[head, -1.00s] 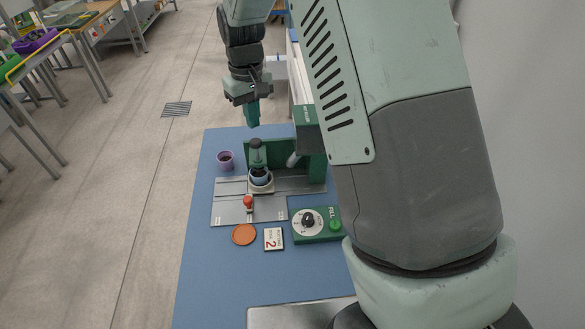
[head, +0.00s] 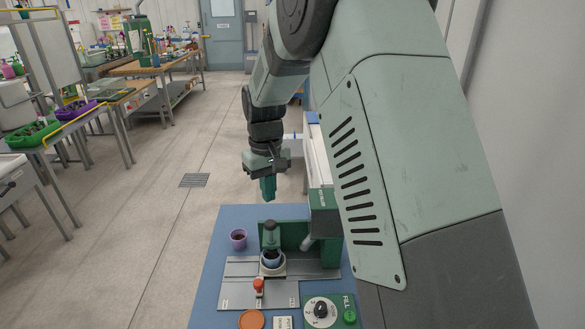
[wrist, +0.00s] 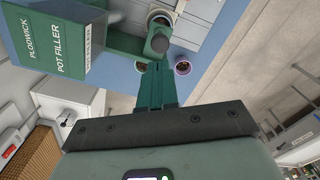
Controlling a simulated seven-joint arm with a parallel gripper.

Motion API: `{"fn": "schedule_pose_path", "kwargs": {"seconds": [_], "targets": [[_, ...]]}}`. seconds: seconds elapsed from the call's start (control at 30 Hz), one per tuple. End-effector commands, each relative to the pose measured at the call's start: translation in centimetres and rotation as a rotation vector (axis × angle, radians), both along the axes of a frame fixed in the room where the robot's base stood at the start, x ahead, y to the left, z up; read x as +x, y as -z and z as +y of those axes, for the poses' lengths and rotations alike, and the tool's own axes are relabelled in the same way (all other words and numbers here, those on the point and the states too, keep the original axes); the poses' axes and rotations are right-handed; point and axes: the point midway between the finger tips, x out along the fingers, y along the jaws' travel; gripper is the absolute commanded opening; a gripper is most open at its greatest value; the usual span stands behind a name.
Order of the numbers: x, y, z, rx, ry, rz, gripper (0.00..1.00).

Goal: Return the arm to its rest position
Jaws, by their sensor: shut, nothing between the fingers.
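My gripper (head: 268,188) hangs in the air with its fingers pointing down, above the far edge of the blue table. In the wrist view its green fingers (wrist: 155,85) are together with nothing between them. My arm runs up and right from it, over the right side of the head view. Below and nearer stands the green pot filler (head: 325,225), with a pot (head: 272,258) in its holder under the green head. The fingers appear clear of the filler.
A purple pot (head: 238,238) stands on the blue table (head: 208,290) left of the filler. A red knob (head: 259,286), a dial box (head: 321,311) and an orange disc (head: 251,320) are nearer. Open floor lies left. A white cabinet (wrist: 68,110) stands beyond the filler in the wrist view.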

Motion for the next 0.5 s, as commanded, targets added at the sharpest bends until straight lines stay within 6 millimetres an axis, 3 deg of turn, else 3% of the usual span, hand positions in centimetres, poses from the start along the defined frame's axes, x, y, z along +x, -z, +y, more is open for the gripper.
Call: {"fn": "schedule_pose_path", "kwargs": {"seconds": [0.13,0.23,0.4,0.5], "targets": [[-1.0,-3.2,-1.3,0.005,0.03,-0.038,0.0],[-3.0,-7.1,-3.0,0.01,0.071,-0.085,0.0],[-8.3,-13.6,-6.4,0.025,0.163,-0.18,0.0],[-12.0,-16.3,-8.3,0.037,0.219,-0.234,0.0]]}}
